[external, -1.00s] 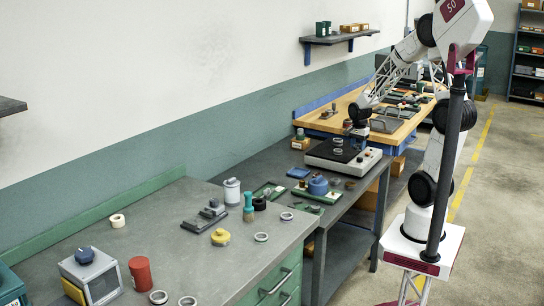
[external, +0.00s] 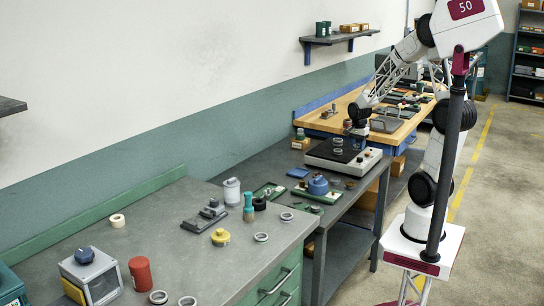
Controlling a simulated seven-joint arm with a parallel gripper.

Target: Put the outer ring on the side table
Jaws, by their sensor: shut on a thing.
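My gripper (external: 359,133) is small and far off, at the end of my arm, just above the back of the grinder's black plate (external: 345,158). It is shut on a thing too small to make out. Two small rings, an upper ring (external: 337,141) and a lower ring (external: 337,151), show at the plate, left of my gripper. I cannot tell which ring is the outer one. The grinder (external: 322,158) has a light body and stands on a dark grey table (external: 348,198). I cannot tell which surface is the side table.
A wooden bench (external: 402,132) with trays stands behind the grinder. The green-drawered bench (external: 150,225) in front holds a red cylinder (external: 140,273), a yellow knob (external: 221,237), a grey-blue box (external: 90,280) and several loose rings. A blue pot (external: 318,185) stands near the grinder.

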